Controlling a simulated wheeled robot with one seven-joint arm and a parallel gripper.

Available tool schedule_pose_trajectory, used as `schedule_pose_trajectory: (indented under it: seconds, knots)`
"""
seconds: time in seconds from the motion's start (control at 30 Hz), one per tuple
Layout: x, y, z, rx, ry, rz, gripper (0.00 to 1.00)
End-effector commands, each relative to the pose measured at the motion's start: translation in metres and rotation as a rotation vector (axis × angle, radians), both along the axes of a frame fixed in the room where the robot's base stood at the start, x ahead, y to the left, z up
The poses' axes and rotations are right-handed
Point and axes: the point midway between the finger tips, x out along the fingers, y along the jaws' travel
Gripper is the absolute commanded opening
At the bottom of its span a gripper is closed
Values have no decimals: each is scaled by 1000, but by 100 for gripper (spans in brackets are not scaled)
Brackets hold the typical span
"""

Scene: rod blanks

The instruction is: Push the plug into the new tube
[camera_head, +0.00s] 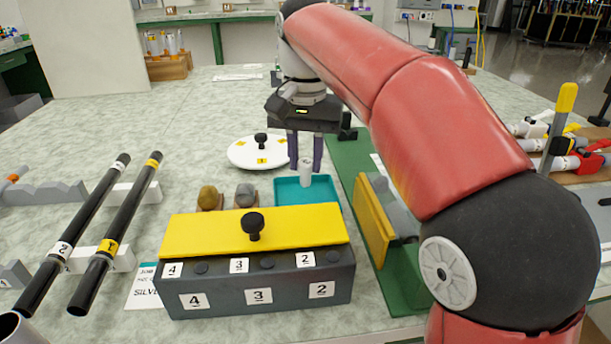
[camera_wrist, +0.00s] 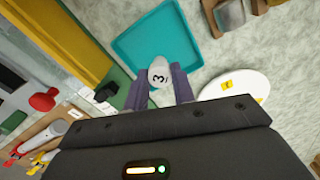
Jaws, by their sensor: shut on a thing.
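My gripper (camera_head: 305,160) is shut on a small pale cylinder (camera_head: 305,173), which hangs upright above the teal tray. In the wrist view the cylinder (camera_wrist: 158,73) shows a black 3 on its end, between my two purple-grey fingers (camera_wrist: 158,92). I cannot tell whether this cylinder is the plug. Two long black tubes lie on white supports at left: one with a white band (camera_head: 88,218), one with a yellow band marked 1 (camera_head: 132,210). Which tube is the new one is not clear. Both tubes are well away from my gripper.
The teal tray (camera_head: 332,190) looks otherwise empty. In front stands a dark box (camera_head: 225,300) numbered 4, 3, 2 with a yellow lid (camera_head: 190,235). A white disc (camera_head: 240,155) and brown and grey lumps (camera_head: 208,198) are nearby. A green board (camera_head: 350,165) lies right.

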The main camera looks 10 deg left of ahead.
Motion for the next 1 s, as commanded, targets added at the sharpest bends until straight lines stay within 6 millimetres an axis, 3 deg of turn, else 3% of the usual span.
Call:
schedule_pose_trajectory:
  seconds: [0.03, 0.2, 0.63, 0.67, 0.8, 1.0]
  knots:
    - [-1, 0, -11, -2, 4, 0, 4]
    - [-1, 0, -28, -1, 2, 0, 4]
    - [0, 0, -35, -1, 1, 0, 4]
    - [0, 0, -35, -1, 1, 0, 28]
    - [0, 0, -34, -1, 1, 0, 46]
    - [0, 0, -34, -1, 1, 0, 47]
